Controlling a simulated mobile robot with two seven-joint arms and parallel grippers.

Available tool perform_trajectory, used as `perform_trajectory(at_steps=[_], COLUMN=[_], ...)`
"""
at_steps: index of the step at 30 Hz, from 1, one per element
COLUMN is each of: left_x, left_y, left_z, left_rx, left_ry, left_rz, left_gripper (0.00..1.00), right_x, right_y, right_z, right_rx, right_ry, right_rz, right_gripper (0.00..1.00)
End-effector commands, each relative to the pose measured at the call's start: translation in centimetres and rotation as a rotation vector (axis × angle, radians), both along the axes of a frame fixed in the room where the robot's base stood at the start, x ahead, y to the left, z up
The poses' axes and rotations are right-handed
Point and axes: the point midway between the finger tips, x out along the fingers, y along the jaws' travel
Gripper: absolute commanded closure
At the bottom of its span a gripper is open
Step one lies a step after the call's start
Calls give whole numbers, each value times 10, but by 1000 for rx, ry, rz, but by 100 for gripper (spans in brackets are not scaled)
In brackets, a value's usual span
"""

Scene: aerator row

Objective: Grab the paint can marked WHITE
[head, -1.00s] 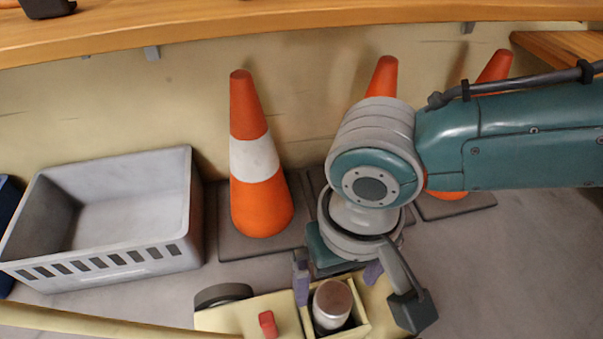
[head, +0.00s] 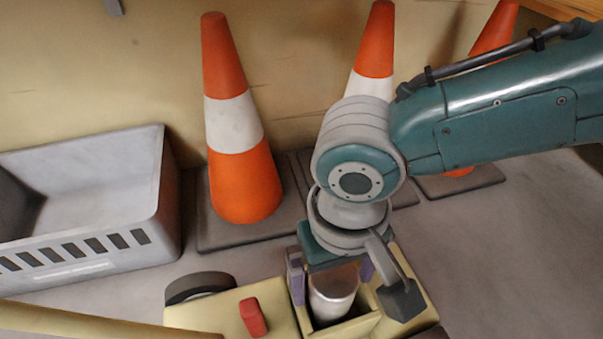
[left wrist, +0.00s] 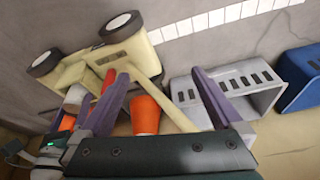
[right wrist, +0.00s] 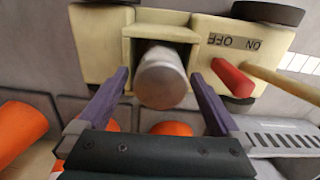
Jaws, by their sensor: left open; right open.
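A whitish-grey cylindrical can (head: 334,294) stands in the open box compartment of a cream wheeled machine (head: 222,312). No lettering on the can is readable. My right gripper (head: 331,272) is open above the compartment, with its purple fingers on either side of the can's top. In the right wrist view the can (right wrist: 161,78) lies centred between the two spread fingertips, with gaps on both sides. My left gripper (left wrist: 161,74) is open and empty in the left wrist view, and it does not show in the head view.
The compartment walls (right wrist: 196,36) stand close around the can. A red lever (head: 253,317) and a black wheel (head: 200,286) are left of it. An orange-and-white cone (head: 235,125) stands behind, and a grey crate (head: 150,200) is at the left.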

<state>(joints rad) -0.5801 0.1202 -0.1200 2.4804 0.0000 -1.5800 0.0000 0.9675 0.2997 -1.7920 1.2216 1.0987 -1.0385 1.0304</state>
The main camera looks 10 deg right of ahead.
Motion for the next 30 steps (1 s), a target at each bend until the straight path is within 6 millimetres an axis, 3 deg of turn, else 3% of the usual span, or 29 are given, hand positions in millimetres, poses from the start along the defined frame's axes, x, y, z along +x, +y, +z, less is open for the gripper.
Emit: perform_trajectory(at_steps=[2,11,30], left_x=[0,0,0], left_y=[0,0,0], left_z=[-10,-8,-9], left_rx=[0,0,0], left_ry=[1,1,1], left_rz=[0,0,0], left_gripper=[0,0,0], right_x=[1,0,0], right_y=[0,0,0], right_z=[-9,-8,-8], right_rx=[1,1,1], right_ry=[-2,-1,0], right_rz=[-1,-1,-1], right_gripper=[0,1,73])
